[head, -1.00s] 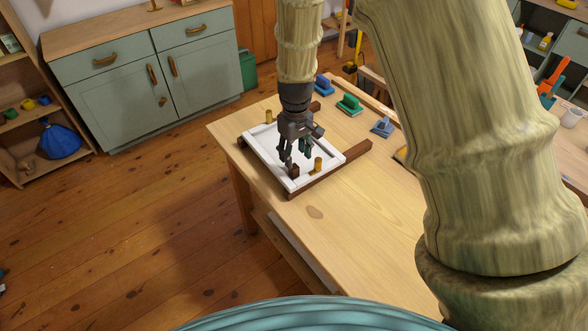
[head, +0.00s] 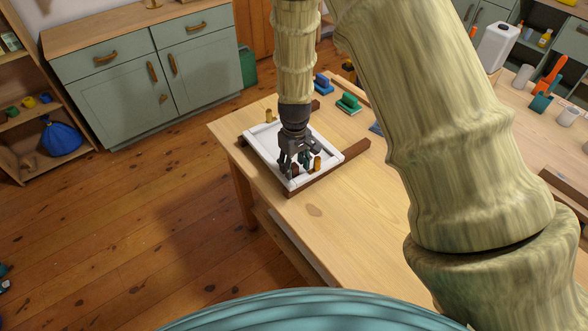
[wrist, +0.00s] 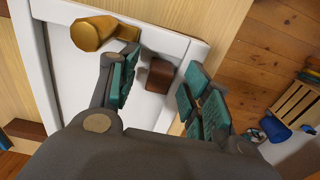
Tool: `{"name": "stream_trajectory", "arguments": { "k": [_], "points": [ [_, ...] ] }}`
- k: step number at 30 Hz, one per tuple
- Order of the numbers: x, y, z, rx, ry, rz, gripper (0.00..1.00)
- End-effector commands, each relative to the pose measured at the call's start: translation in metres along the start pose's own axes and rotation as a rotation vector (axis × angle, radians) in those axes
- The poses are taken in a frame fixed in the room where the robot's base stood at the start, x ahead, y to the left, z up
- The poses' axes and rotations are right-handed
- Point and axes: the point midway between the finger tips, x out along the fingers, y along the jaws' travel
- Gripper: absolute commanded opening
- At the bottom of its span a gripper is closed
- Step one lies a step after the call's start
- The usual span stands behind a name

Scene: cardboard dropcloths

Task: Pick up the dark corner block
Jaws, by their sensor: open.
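The dark corner block (wrist: 160,75) is a small dark brown block at the inner corner of a white frame (wrist: 60,85). In the wrist view it lies between the two teal-padded fingers of my gripper (wrist: 158,92), which are apart on either side of it. In the head view my gripper (head: 298,165) hangs over the near corner of the white frame (head: 262,150), and the dark block (head: 295,170) is mostly covered by the fingers. I cannot tell whether a finger touches the block.
A gold peg (wrist: 88,34) stands close beside one finger; it also shows in the head view (head: 317,163). Another gold peg (head: 269,116) stands at the frame's far left. A brown rail (head: 345,160) runs along the near side. Bare tabletop (head: 350,210) lies to the right.

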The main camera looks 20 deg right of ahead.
Motion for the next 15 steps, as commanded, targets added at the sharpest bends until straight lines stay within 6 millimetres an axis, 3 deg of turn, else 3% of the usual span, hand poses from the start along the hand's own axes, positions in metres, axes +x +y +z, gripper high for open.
{"name": "stream_trajectory", "arguments": {
  "k": [1,7,15],
  "points": [
    [0.0000,0.0000,0.0000,0.000,0.000,0.000,0.45],
    [-0.0002,0.0001,0.0000,0.000,0.000,0.000,0.10],
    [-0.0003,0.0001,0.0000,0.000,0.000,0.000,0.08]
  ]
}}
